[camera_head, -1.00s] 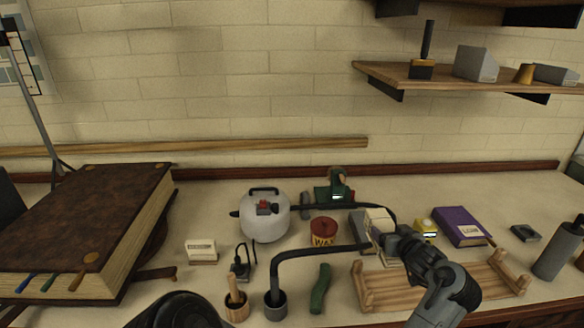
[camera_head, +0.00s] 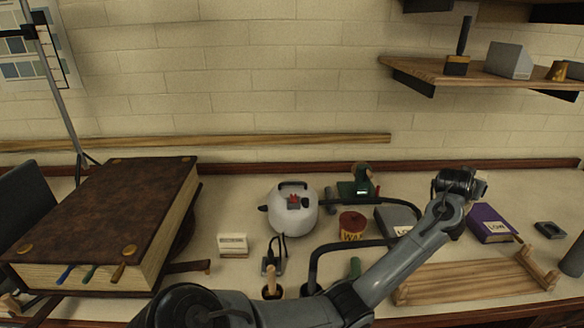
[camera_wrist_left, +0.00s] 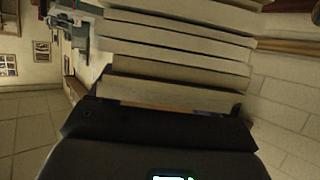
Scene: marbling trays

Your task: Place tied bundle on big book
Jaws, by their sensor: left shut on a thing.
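The big book (camera_head: 110,205) lies closed on the bench at the left of the head view, with a brown cover and cream page edges. My left gripper (camera_head: 468,184) is raised above the bench, right of the middle, far from the book. It is shut on the tied bundle (camera_head: 480,187), a cream block mostly hidden behind the gripper in the head view. In the left wrist view the bundle (camera_wrist_left: 180,62) shows as several layered pale slabs just beyond the dark jaw (camera_wrist_left: 160,125). My right gripper is not in view.
A white kettle-like pot (camera_head: 293,213), a red wax tin (camera_head: 352,222), a grey block (camera_head: 396,218) and a purple book (camera_head: 489,222) stand on the bench. A wooden rack (camera_head: 470,280) lies at the front right. A shelf (camera_head: 430,72) overhangs the right side.

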